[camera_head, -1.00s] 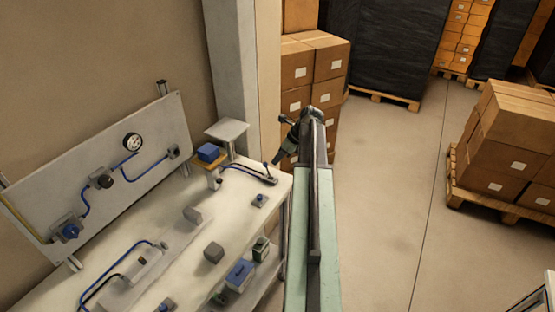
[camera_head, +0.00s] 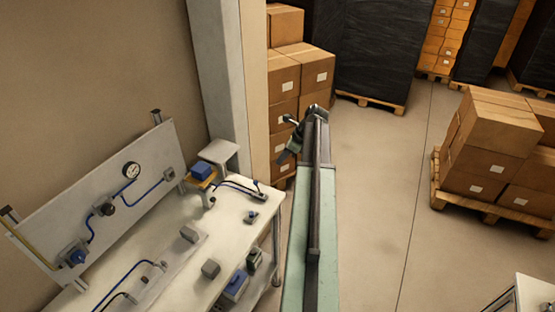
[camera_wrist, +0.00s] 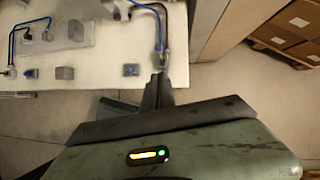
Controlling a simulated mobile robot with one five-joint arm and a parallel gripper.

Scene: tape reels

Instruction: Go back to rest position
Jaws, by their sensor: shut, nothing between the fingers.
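My gripper (camera_head: 286,150) hangs at the end of my raised arm, just off the right end of the white workbench (camera_head: 150,235) in the head view. In the wrist view its dark fingers (camera_wrist: 158,84) are closed together with nothing between them. They point toward the bench edge, close to a blue-and-black cable end in the picture. I cannot tell the exact gap to the bench.
Cartons (camera_head: 284,75) stack behind my gripper. A loaded pallet (camera_head: 490,210) stands right. Floor between is clear.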

